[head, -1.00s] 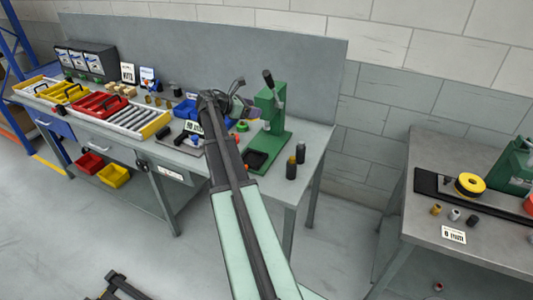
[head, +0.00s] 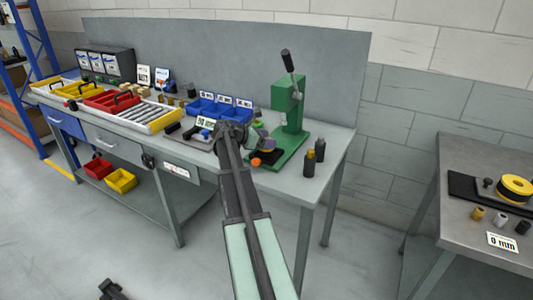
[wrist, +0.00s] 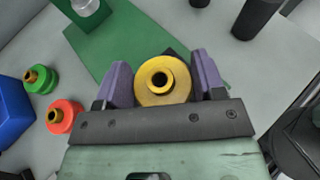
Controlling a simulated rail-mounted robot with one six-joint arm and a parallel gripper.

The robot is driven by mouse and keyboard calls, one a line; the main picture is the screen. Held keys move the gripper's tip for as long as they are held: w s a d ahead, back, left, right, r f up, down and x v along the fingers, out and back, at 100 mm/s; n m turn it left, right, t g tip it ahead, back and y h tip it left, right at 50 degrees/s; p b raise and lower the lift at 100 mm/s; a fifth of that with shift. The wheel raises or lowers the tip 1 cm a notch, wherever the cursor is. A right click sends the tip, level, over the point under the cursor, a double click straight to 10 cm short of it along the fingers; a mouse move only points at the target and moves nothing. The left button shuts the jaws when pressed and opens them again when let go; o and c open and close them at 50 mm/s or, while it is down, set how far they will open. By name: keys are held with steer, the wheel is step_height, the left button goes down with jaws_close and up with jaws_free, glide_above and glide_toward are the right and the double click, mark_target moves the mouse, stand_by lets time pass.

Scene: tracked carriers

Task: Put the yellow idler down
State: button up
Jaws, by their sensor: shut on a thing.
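The yellow idler (wrist: 146,91) is a round yellow roller with a dark centre hole, seen end-on in the wrist view. My gripper (wrist: 161,82) has its two purple fingers on either side of it and is shut on it. The idler is over the green base plate (wrist: 115,42) of the press; whether it touches the plate cannot be told.
An orange roller (wrist: 63,117) and a green roller (wrist: 40,80) stand left of my gripper. Blue bins (head: 215,108) are behind it. Two dark bottles (head: 314,158) stand right of the press. A second table (head: 470,225) at the right holds a yellow spool (head: 515,187).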

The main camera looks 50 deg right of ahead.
step_height(320, 180, down, 3)
steer(key=shift+b, duration=0.65)
steer(key=shift+r, duration=0.25)
steer(key=shift+f, duration=0.15)
steer(key=o, duration=1.2)
